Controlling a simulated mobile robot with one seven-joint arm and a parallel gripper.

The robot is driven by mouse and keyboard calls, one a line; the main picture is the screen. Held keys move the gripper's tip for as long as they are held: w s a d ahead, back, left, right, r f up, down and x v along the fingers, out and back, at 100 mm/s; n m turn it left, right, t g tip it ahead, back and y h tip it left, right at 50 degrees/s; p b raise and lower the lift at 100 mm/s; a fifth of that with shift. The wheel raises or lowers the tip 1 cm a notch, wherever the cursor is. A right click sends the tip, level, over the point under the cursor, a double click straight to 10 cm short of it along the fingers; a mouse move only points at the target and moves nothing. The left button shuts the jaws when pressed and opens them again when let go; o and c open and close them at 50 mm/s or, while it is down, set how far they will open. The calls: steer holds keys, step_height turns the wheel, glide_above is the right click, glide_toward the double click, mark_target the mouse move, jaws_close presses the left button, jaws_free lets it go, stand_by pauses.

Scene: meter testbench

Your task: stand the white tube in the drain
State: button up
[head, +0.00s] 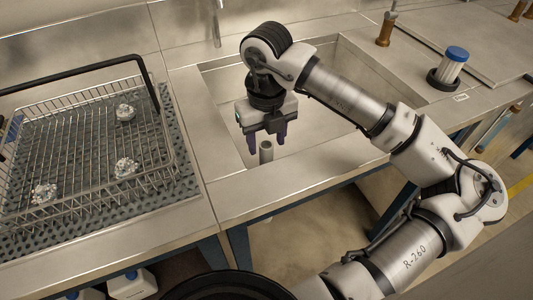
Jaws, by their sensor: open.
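A pale grey-white tube (266,153) stands upright in the steel sink (226,82), close to its front edge. Its round open top shows; its foot is hidden behind the front rim, and so is the drain. My gripper (266,141) points down over the sink with its dark fingers apart. The fingertips are at either side of the tube's top in the picture. I cannot tell whether they touch it or how far in front of or behind it they are. Nothing is seen held.
A wire basket (92,109) with a black handle and several small crumpled clear items stands on a perforated mat at left. A blue-capped clear container (453,65) sits in a black ring at right. A tap (216,25) rises behind the sink.

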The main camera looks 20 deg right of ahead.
step_height(320, 180, up, 5)
